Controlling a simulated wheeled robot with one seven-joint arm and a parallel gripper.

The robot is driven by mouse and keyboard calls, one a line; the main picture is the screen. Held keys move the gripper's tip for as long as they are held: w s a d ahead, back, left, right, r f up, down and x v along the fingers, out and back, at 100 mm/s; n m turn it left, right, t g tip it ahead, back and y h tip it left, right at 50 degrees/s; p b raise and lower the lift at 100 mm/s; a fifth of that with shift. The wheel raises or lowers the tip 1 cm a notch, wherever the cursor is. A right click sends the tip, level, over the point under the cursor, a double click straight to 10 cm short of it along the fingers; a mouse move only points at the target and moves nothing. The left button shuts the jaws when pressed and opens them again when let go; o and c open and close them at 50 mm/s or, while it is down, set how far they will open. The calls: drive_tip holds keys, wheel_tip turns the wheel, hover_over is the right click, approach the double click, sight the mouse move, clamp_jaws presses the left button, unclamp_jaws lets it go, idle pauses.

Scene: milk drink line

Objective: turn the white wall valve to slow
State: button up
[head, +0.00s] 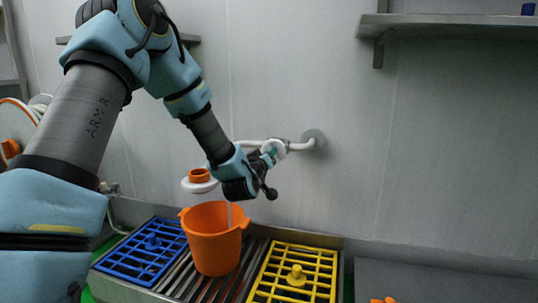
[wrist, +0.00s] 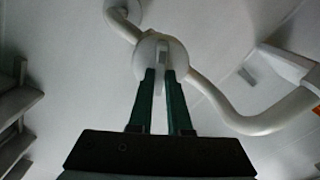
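The white wall valve (head: 273,149) sits on a white pipe that comes out of the wall, just beyond my gripper. In the wrist view its round white body (wrist: 160,50) is straight ahead of the fingertips. My gripper (head: 265,158) reaches it from the left, its two dark green fingers (wrist: 162,72) close together. A narrow pale handle (wrist: 161,76) shows between the fingertips, which appear closed on it. The handle's far end and any setting marks cannot be made out.
An orange bucket (head: 215,245) stands below on a slatted metal rack, with a thin pale stream at its mouth. A blue grid (head: 150,250) and a yellow grid (head: 297,270) flank it. An orange-and-white piece (head: 199,181) is left of my gripper. A shelf (head: 450,27) is upper right.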

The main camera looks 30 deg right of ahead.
drive_tip(key=o, duration=0.5)
drive_tip(key=shift+c, duration=0.2)
drive_tip(key=p+v, duration=0.2)
drive_tip(key=v, duration=0.9)
drive_tip(key=shift+w, duration=0.15)
drive_tip(key=w+a+f+g+y+p, duration=0.1)
drive_tip(key=a+f+g+y, duration=0.2)
drive_tip(key=a, duration=0.5)
drive_tip(key=w+a+f+g+y, duration=0.2)
drive_tip(key=a+f+y, duration=0.15)
drive_tip(key=a, duration=0.55)
drive_tip(key=s+a+r+n+g+y+p, duration=0.1)
drive_tip(key=s+a+g+y, duration=0.2)
drive_tip(key=s+a, duration=0.55)
drive_tip(key=s+a+r+n+g+y, duration=0.1)
drive_tip(key=s+a+g+y, duration=0.3)
drive_tip(key=a, duration=0.7)
wheel_tip(320, 180, up, 38)
drive_tip(key=h+p, duration=0.1)
drive_tip(key=p, duration=3.7)
drive_tip(key=shift+s+d+f+m, duration=0.2)
drive_tip(key=shift+s+d+m, duration=0.1)
drive_tip(key=shift+d, duration=0.15)
